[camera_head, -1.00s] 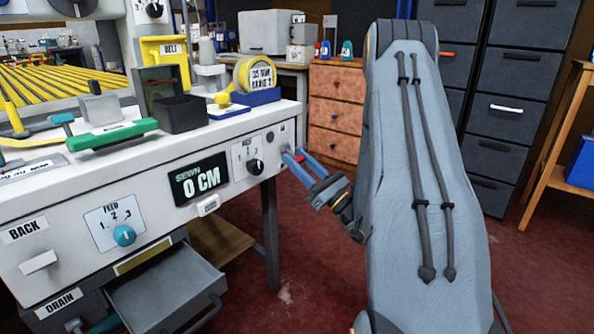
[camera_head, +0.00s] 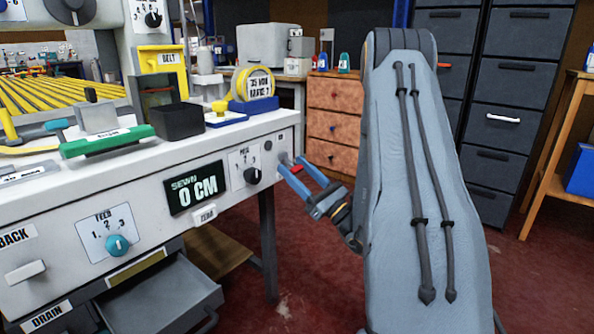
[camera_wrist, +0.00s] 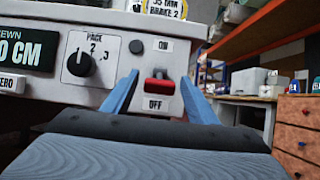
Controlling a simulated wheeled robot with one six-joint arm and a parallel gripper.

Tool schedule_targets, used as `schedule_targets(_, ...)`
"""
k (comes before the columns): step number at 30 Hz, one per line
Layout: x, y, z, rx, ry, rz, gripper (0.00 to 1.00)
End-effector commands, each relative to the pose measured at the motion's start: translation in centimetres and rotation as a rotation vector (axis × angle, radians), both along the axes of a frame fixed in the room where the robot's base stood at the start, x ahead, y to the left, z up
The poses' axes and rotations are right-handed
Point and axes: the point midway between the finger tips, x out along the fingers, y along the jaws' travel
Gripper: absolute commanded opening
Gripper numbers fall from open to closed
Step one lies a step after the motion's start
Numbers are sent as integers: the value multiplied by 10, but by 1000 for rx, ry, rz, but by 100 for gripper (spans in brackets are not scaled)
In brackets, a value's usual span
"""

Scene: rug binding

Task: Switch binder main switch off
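The binder's main switch (camera_wrist: 158,86) is a red lever on a grey mount on the white front panel, between an ON label (camera_wrist: 164,46) above and an OFF label (camera_wrist: 156,104) below. The red lever shows just above the OFF label; I cannot tell its set position for sure. My gripper (camera_wrist: 160,82) is open, with one blue finger on each side of the switch and gaps visible beside the lever. In the head view my gripper (camera_head: 290,162) is at the panel's right end, with a bit of red between the fingers.
An open grey drawer (camera_head: 165,300) juts out below the panel. A wooden drawer cabinet (camera_head: 335,120) stands behind. Red floor lies open between.

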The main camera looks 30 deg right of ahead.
Motion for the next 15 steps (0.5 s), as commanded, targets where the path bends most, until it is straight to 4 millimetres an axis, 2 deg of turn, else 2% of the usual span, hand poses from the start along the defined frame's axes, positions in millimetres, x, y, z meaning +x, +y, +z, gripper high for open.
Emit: schedule_targets(15,-8,-4,-8,0,-1,0,53)
